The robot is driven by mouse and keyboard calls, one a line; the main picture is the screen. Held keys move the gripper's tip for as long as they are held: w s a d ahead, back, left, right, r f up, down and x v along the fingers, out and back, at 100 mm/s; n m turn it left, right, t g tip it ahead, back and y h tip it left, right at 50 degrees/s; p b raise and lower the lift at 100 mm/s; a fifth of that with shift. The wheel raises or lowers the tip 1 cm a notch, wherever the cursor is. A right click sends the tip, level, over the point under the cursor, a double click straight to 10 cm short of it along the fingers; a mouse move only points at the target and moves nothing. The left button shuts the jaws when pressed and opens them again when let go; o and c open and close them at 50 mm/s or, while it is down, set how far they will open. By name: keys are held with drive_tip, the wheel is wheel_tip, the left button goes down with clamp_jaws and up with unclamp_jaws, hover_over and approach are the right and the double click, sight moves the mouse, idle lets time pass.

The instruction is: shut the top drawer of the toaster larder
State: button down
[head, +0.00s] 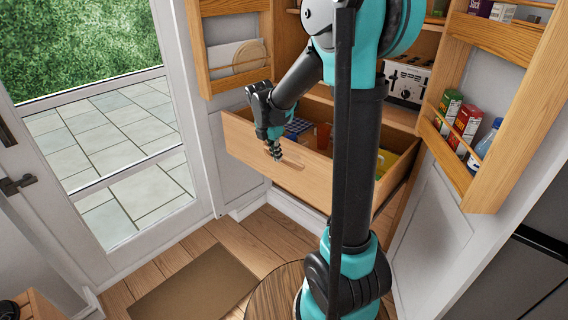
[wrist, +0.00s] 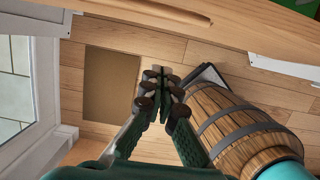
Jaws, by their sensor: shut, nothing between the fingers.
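The top drawer (head: 285,170) of the larder is pulled out, with a wooden front, a handle slot and several items inside. The toaster (head: 407,82) stands on the shelf above it. My gripper (head: 275,152) is shut and empty, fingers pointing down, at the drawer front near its handle slot. In the wrist view, my gripper (wrist: 162,76) shows its fingers together, and the drawer front (wrist: 200,18) runs along the top edge. I cannot tell whether the fingers touch the front.
A glazed door (head: 95,150) is at left. A brown mat (head: 195,287) lies on the wood floor. A barrel (wrist: 225,115) shows in the wrist view.

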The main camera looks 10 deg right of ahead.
sight(289, 167)
drive_tip(key=w+d+f, duration=0.1)
drive_tip(key=f, duration=0.2)
drive_tip(key=w+d+f, duration=0.1)
drive_tip(key=f, duration=0.2)
drive_tip(key=d+f, duration=0.2)
drive_tip(key=f, duration=0.1)
drive_tip(key=shift+w+f, duration=0.1)
drive_tip(key=shift+w, duration=0.3)
drive_tip(key=shift+w+d, duration=0.4)
drive_tip(key=shift+d, duration=0.2)
